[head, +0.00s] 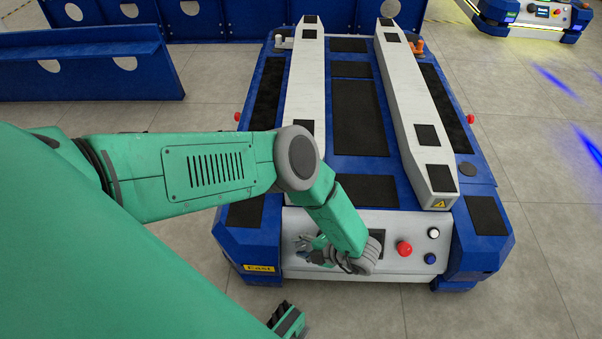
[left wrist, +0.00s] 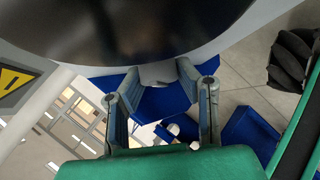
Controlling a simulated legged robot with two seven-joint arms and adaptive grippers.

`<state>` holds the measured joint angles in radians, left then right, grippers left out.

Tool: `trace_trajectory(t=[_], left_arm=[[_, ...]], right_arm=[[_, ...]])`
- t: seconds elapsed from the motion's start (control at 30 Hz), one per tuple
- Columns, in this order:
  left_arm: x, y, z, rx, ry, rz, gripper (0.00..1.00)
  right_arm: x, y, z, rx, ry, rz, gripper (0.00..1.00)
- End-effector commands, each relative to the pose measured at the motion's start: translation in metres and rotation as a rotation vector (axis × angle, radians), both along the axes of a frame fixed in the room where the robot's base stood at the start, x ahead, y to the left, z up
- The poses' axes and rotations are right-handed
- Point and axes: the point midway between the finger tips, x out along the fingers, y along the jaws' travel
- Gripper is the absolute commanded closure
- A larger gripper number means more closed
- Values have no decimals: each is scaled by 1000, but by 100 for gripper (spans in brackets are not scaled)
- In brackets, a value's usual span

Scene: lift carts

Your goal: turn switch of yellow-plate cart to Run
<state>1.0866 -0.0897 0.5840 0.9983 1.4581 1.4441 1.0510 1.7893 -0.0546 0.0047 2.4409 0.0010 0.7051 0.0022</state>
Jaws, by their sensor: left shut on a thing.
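The cart with the yellow plate (head: 258,268) stands in front of me, its light grey control panel (head: 400,225) facing me. The plate seems to read "East". My left gripper (head: 312,248) is at the left part of this panel. In the left wrist view its two fingers (left wrist: 160,75) stand on either side of a small grey piece (left wrist: 158,72) and are shut on it, apparently the switch. The gripper and wrist hide most of the switch in the head view, and I cannot read its setting.
A red button (head: 404,248), a white button (head: 433,233) and a blue button (head: 430,258) sit right of my wrist on the panel. Blue racks (head: 85,72) stand behind left. Another cart (head: 535,14) is at the far right. The floor on the right is clear.

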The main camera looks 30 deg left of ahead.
Motion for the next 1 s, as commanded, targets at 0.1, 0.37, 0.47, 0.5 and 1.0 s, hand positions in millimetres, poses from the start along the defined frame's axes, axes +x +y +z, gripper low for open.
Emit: trace_trajectory(t=[0.1,0.37,0.47,0.5,1.0], left_arm=[[2,-5,0,-11,-5,-7,100],[2,-4,0,-9,-4,-4,50],[1,-3,0,-7,-3,-3,50],[1,-3,0,-7,-3,-3,50],[6,-57,42,-7,-5,-5,50]], right_arm=[[0,0,0,0,0,0,60],[0,0,0,0,0,0,60],[0,0,0,0,0,0,60],[0,0,0,0,0,0,60],[-1,0,1,0,-3,0,60]])
